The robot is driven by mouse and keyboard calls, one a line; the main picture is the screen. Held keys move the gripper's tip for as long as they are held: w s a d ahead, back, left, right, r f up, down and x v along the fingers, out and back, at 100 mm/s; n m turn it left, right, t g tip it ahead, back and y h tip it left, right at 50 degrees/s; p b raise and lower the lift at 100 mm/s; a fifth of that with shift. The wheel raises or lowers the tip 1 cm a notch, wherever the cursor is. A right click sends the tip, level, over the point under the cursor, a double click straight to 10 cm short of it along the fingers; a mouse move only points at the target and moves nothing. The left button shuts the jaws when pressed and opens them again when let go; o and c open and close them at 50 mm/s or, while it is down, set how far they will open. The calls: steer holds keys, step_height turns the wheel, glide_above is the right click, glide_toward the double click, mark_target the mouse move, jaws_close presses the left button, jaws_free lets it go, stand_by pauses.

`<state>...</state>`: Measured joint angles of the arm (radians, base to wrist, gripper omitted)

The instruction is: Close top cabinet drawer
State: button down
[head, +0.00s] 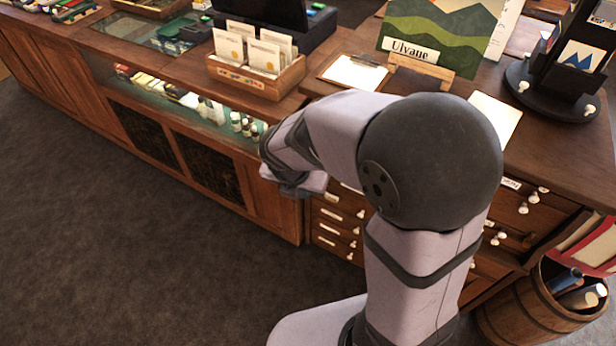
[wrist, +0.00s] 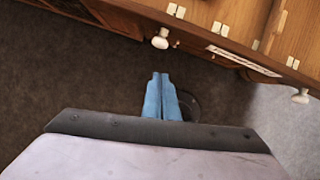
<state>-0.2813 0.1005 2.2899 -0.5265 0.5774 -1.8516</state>
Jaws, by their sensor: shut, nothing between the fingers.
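The wooden drawer cabinet (head: 336,228) stands at the counter's right part, with white knobs and paper labels on its drawer fronts. My arm covers much of it in the head view. In the wrist view an open drawer (wrist: 235,37) crosses the top right, its inside visible with several small pale pieces. Its front carries a white label and two white knobs, a left knob (wrist: 160,39) and a right knob (wrist: 300,96). My gripper (wrist: 160,76) has its blue fingers together and empty, in front of the drawer near the left knob, apart from it in the picture. Its fingertips are not clear in the head view.
A glass-fronted counter (head: 190,100) runs off to the left. On top are a wooden card box (head: 257,82), a clipboard (head: 355,72) and a black display stand (head: 560,80). A barrel (head: 525,312) with rolled items stands at lower right. The dark carpet (head: 130,250) in front is clear.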

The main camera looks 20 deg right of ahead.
steer(key=shift+w+d+r+p, duration=0.1)
steer(key=shift+w+d+p, duration=0.15)
steer(key=shift+w+d, duration=0.35)
steer(key=shift+w+d+r+p, duration=0.1)
steer(key=shift+w+d+p, duration=0.2)
steer(key=shift+w, duration=0.55)
steer(key=w+d+p, duration=0.6)
steer(key=p, duration=0.1)
steer(key=w+d+p, duration=0.3)
steer(key=w+d, duration=0.1)
steer(key=shift+r+p, duration=0.35)
steer(key=shift+r, duration=0.05)
steer(key=w+d, duration=0.2)
steer(key=w+d+p, duration=0.1)
steer(key=w+d, duration=0.1)
steer(key=w+d+f+p, duration=0.1)
steer(key=w+d, duration=0.1)
steer(key=shift+w+d, duration=0.2)
steer(key=shift+d, duration=0.05)
